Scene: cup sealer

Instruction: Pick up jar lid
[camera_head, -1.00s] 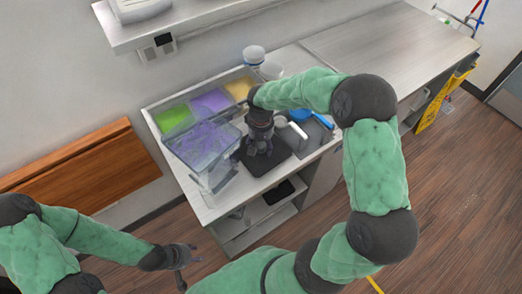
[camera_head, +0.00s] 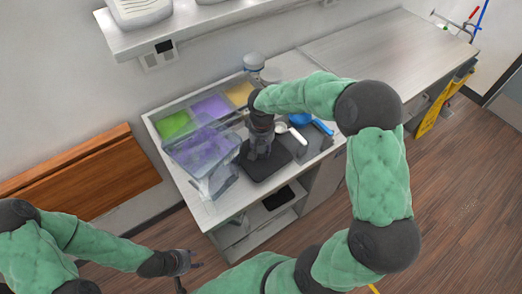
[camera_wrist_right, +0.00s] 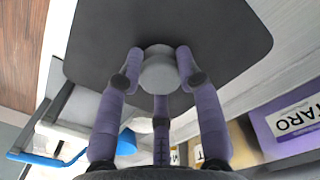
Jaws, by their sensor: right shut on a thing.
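My right gripper (camera_head: 258,157) points down over the dark mat (camera_head: 272,168) on the counter. In the right wrist view its purple-grey fingers (camera_wrist_right: 158,72) are closed around a small round grey thing (camera_wrist_right: 158,74), which I take to be the jar lid. It sits over the dark mat (camera_wrist_right: 100,35); whether it touches the mat I cannot tell. In the head view the fingers hide the lid. My left gripper (camera_head: 187,268) is low at the left, away from the counter, with its fingers apart and nothing seen between them.
Clear bins with green (camera_head: 173,124), purple (camera_head: 212,106) and yellow (camera_head: 238,93) contents stand left of and behind the mat. A blue-handled tool (camera_head: 323,127) and a white scoop (camera_head: 298,136) lie to its right. A white jar (camera_head: 253,60) stands behind. The right counter is bare.

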